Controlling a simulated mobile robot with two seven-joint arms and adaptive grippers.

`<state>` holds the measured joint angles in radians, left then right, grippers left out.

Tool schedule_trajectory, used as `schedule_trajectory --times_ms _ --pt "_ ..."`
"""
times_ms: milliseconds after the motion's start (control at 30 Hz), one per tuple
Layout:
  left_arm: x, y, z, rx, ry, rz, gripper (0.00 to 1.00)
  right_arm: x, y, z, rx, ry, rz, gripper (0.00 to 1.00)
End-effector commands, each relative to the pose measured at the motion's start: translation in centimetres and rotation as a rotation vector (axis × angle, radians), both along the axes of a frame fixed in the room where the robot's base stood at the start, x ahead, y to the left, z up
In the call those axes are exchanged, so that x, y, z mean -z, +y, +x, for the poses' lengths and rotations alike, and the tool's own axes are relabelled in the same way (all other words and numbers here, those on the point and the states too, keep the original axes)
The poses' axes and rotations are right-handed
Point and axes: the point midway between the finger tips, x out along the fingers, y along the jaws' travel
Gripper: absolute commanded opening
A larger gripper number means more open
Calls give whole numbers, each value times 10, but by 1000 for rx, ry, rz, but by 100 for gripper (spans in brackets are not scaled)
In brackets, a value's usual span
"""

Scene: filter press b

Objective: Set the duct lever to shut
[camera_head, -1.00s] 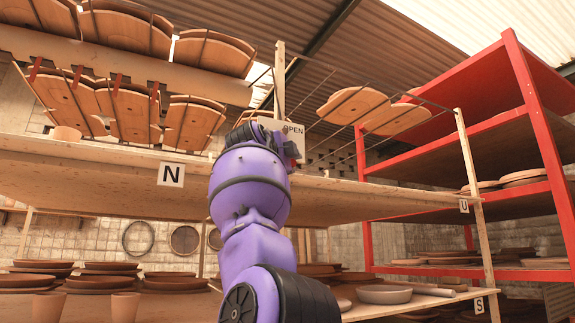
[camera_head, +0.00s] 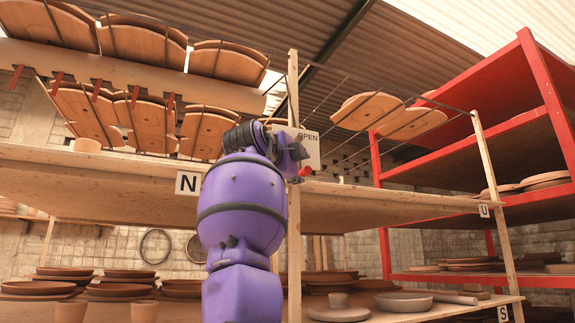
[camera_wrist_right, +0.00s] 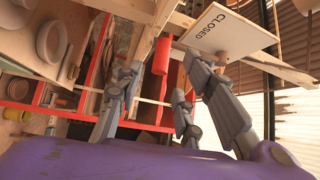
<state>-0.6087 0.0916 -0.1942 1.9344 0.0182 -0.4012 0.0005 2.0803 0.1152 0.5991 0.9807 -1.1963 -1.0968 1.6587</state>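The white sign board (camera_head: 309,150) reads OPEN at its top in the head view. In the right wrist view the sign board (camera_wrist_right: 228,32) shows the word CLOSED. The red duct lever handle (camera_wrist_right: 160,56) hangs beside the board in the right wrist view, seen between the spread fingers. A small red part (camera_head: 305,171), probably the handle, shows below the board in the head view. My right gripper (camera_wrist_right: 160,80) is open around the line of the handle; I cannot tell whether it touches. In the head view my right gripper (camera_head: 290,150) partly covers the board. My left gripper is not in view.
A wooden shelf (camera_head: 110,190) with an N label runs beside my right arm. A wooden post (camera_head: 293,90) stands by the sign. Racks of clay tiles hang above. A red shelving unit (camera_head: 550,85) stands at the right. Plates fill the lower shelf.

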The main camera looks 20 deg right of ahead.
Motion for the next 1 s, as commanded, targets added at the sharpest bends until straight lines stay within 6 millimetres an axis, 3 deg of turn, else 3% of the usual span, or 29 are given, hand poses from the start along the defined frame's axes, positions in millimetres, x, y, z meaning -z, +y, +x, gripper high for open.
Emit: schedule_trajectory --times_ms 100,300,1000 --pt "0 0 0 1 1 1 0 4 17 -20 -1 0 1 35" --pt "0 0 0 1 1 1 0 7 33 -40 1 0 1 35" --pt "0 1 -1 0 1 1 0 8 38 -46 0 1 1 35"
